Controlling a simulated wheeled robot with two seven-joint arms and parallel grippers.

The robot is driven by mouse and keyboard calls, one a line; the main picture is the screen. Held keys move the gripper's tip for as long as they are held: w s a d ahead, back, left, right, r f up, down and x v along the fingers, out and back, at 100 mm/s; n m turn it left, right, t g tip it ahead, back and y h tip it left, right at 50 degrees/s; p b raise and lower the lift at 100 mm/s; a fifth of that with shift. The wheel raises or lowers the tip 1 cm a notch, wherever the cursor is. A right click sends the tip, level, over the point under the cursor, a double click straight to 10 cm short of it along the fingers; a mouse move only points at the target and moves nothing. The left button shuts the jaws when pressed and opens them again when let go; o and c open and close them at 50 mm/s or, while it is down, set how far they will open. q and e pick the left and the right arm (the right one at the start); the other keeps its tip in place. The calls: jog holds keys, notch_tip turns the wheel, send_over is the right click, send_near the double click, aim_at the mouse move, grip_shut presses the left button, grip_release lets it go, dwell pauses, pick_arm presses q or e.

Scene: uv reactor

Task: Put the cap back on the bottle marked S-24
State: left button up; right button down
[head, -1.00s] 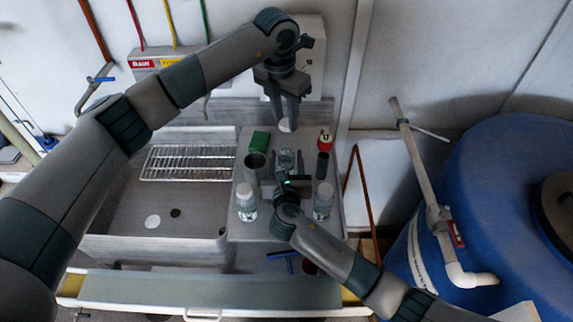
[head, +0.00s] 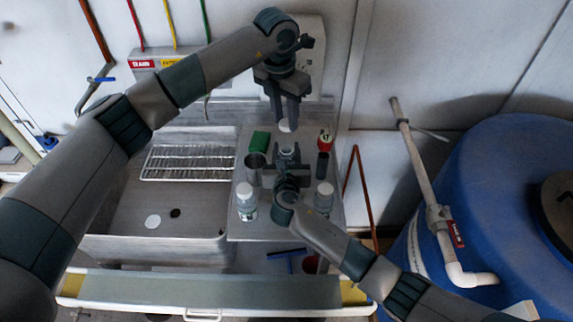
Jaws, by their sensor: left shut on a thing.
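My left gripper (head: 286,118) points down above the back of the metal worktop and is shut on a small white cap (head: 285,126). An open clear bottle (head: 288,152) stands below and slightly in front of it, partly hidden by my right gripper (head: 289,168). The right gripper's fingers are at the bottle's near side; I cannot tell whether they touch or grip it. The marking S-24 cannot be read. Two capped bottles, one at left (head: 246,203) and one at right (head: 323,199), stand on either side of my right wrist.
A sink (head: 140,205) with a wire rack (head: 188,163) lies left. A blue tank (head: 500,220) stands right.

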pick_arm(q)
send_over(287, 146)
jog(key=shift+s+a+f, duration=0.1)
jog(key=shift+a+f, duration=0.05)
jog(key=shift+f, duration=2.35)
jog(key=shift+f, duration=0.1)
jog(key=shift+f, duration=0.8)
jog(key=shift+f, duration=0.6)
jog(key=m, duration=0.5)
jog(key=shift+g, duration=0.3)
jog(key=m, duration=0.4)
jog(key=shift+m+g+h, duration=0.3)
jog(key=shift+m, duration=0.1)
jog(key=o, duration=1)
